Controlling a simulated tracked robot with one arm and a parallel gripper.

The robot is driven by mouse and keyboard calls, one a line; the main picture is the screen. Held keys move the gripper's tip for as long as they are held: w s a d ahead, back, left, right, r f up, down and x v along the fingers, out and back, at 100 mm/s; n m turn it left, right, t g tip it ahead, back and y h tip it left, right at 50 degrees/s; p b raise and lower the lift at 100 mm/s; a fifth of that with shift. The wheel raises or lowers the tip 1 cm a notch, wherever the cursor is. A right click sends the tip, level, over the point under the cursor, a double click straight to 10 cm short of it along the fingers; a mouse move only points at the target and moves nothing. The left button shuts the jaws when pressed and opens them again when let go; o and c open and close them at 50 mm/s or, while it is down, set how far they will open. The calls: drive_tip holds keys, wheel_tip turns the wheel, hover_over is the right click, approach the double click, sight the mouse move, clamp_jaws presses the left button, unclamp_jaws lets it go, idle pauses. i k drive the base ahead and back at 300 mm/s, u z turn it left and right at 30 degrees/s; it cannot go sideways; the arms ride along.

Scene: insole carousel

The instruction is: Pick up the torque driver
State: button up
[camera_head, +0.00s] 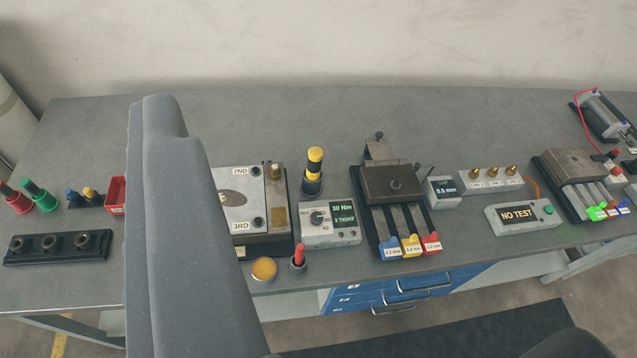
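The likely torque driver (315,165) has a yellow and black handle. It stands upright in a dark round holder on the grey workbench (330,105), behind a grey box with a dial and a "30 Nm" display (331,224). A large grey part of my own arm or gripper (185,240) fills the left-centre foreground and hides part of the bench. It shows apart from the driver in the picture, to its left. No pair of fingertips can be made out, so I cannot tell whether my gripper is open or shut.
A plate marked 2ND and 3RD (237,200) is left of the driver. A fixture with blue, yellow and red levers (395,185) is close on its right. An amber button (264,269) and red plunger (298,256) stand near the front edge. The bench behind the driver is clear.

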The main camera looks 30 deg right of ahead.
sight(315, 161)
drive_tip(key=k, duration=1.05)
drive_tip(key=z, duration=0.5)
drive_tip(key=i, duration=0.7)
drive_tip(key=z, duration=0.35)
drive_tip(key=i, duration=1.5)
drive_tip(key=u, duration=0.7)
